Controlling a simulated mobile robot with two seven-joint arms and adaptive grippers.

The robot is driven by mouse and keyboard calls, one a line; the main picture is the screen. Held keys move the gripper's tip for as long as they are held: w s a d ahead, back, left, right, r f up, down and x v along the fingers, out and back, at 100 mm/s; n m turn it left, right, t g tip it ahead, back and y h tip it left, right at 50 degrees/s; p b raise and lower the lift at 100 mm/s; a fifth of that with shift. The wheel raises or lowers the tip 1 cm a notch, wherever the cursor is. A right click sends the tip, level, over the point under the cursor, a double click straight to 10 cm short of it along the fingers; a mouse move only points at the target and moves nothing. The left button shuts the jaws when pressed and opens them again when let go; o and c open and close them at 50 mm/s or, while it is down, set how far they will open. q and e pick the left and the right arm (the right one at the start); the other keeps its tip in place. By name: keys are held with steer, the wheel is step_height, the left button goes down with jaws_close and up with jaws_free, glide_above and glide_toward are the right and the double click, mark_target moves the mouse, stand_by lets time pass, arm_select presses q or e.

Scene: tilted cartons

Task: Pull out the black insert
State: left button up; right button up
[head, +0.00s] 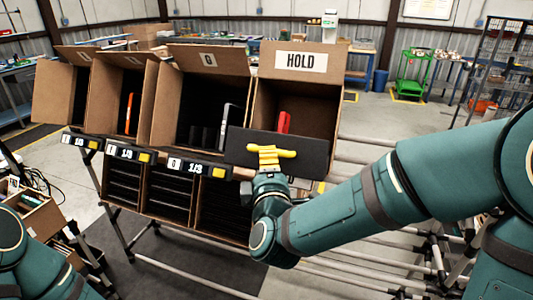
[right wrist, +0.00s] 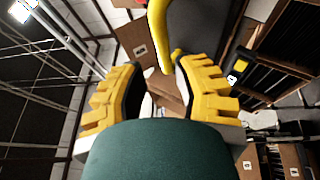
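The black insert (head: 310,152) is a flat dark panel across the lower front of the carton marked HOLD (head: 322,95). A yellow bar handle (head: 287,153) is on its face. In the right wrist view the handle (right wrist: 157,35) curves down in front of the dark panel (right wrist: 200,30). My right gripper (head: 268,160) is at the handle. In the right wrist view its yellow fingers (right wrist: 156,68) stand apart on either side of the handle's end, with a gap showing at the left finger. My left gripper is out of view; only part of that arm shows at lower left.
A red item (head: 284,122) stands in the HOLD carton behind the panel. More tilted cartons stand to the left, one with a grey item (head: 226,125), one with an orange item (head: 129,113). Lower cartons (head: 168,195) sit beneath. Rack rails (head: 365,150) run right.

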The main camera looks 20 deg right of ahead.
steer(key=shift+v, duration=1.2)
steer(key=shift+f, duration=0.1)
steer(key=a+f+m+g+y, duration=0.3)
steer(key=f+m+g+y, duration=0.35)
steer(key=f, duration=1.85)
steer(key=s+f+m+g, duration=0.5)
steer(key=s+f, duration=0.2)
steer(key=f, duration=0.2)
steer(key=s+f+m+g+b, duration=0.1)
steer(key=s+f+m+g, duration=0.4)
steer(key=f, duration=0.4)
steer(key=s+m+y, duration=0.1)
steer(key=s, duration=0.1)
steer(key=shift+s+a+f, duration=0.3)
steer(key=shift+a+f, duration=0.1)
